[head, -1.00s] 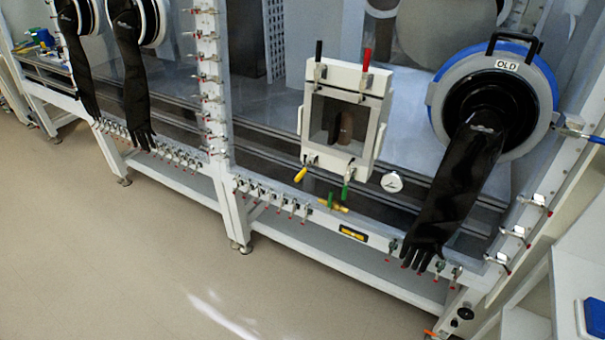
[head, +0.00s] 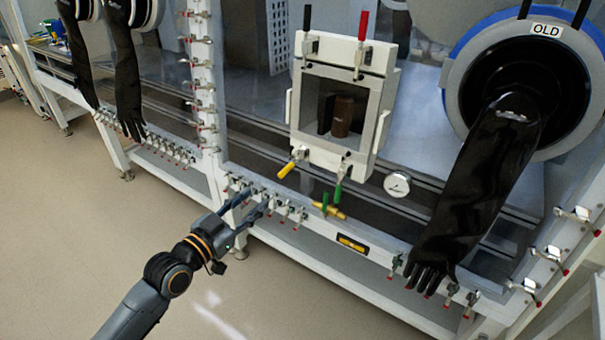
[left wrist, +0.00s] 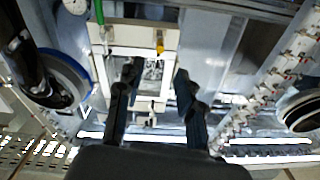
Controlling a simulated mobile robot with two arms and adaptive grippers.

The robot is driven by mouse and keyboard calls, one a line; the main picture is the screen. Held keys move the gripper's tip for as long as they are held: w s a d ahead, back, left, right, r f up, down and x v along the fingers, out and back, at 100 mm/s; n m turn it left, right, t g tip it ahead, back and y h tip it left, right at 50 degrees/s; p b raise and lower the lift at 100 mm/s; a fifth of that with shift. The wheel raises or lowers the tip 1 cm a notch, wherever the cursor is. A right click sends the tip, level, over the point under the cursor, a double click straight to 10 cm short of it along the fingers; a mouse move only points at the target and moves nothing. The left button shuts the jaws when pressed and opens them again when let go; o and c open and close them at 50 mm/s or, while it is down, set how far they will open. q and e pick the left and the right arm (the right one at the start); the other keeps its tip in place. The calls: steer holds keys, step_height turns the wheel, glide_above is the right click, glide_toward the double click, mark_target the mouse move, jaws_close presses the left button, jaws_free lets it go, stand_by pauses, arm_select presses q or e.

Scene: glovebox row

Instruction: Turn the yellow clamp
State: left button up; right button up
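The yellow clamp (head: 292,163) has a yellow-tipped handle and sits at the lower left corner of a small framed window (head: 374,95) on the glovebox front. Its handle slants down to the left. In the left wrist view, which is upside down, the yellow clamp (left wrist: 160,43) shows beyond and between my fingers. My left gripper (head: 252,199) is open and empty, below and left of the clamp and apart from it. Its two fingers also show spread in the left wrist view (left wrist: 157,72). My right gripper is not in view.
A green-handled clamp (head: 341,175) is at the window's lower right; black (head: 307,18) and red (head: 363,25) ones are on top. A yellow fitting (head: 330,209), gauge (head: 397,184) and black glove (head: 480,185) are nearby. Small clamps line the lower rail. The floor is clear.

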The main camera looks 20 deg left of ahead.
mark_target(291, 167)
arm_select(q)
steer(key=p+x, duration=0.1)
steer(key=x, duration=1.2)
steer(key=shift+w+d+r, duration=0.1)
steer(key=shift+w+r, duration=0.05)
steer(key=shift+w, duration=0.1)
jaws_close()
